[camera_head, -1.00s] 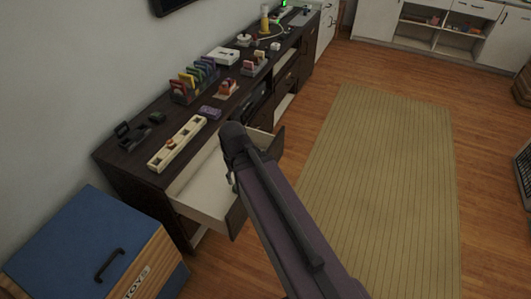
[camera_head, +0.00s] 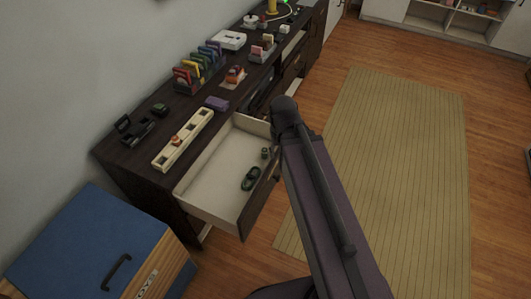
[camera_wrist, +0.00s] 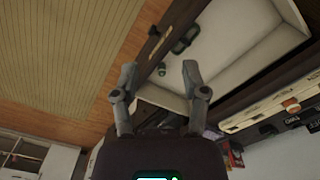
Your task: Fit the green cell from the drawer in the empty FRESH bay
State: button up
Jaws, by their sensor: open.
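The drawer (camera_head: 212,180) is pulled open below the dark dresser top. In it lie a larger dark green item (camera_head: 250,179) and a smaller dark green item (camera_head: 265,153); both also show in the wrist view, the larger (camera_wrist: 185,38) and the smaller (camera_wrist: 162,70). I cannot tell for sure which is the green cell. A black holder (camera_head: 134,131) stands on the dresser with a small dark green piece (camera_head: 159,109) beside it; I cannot read a FRESH label. My gripper (camera_wrist: 160,72) is open and empty, its fingers spread at the drawer's edge in the wrist view. My arm hides it in the head view.
A cream strip with holes (camera_head: 182,140) carries an orange piece. A purple block (camera_head: 217,103), a rack of coloured cards (camera_head: 187,77) and a white box (camera_head: 229,40) stand farther along. A blue-topped toy chest (camera_head: 85,245) is near left; the rug (camera_head: 400,150) is clear.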

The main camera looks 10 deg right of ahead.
jog(key=o, duration=0.4)
jog(key=shift+d, duration=0.15)
jog(key=n+b, duration=0.3)
jog(key=b, duration=1.7)
send_over(265, 149)
notch_tip(265, 149, down, 20)
jog(key=shift+a+f, duration=0.2)
jog(key=shift+s, duration=0.1)
notch_tip(265, 149, down, 9)
jog(key=b, duration=0.9)
jog(key=shift+r, duration=0.2)
jog(key=shift+f, duration=0.15)
notch_tip(265, 149, down, 5)
jog(key=b, duration=0.5)
jog(key=shift+d, duration=0.1)
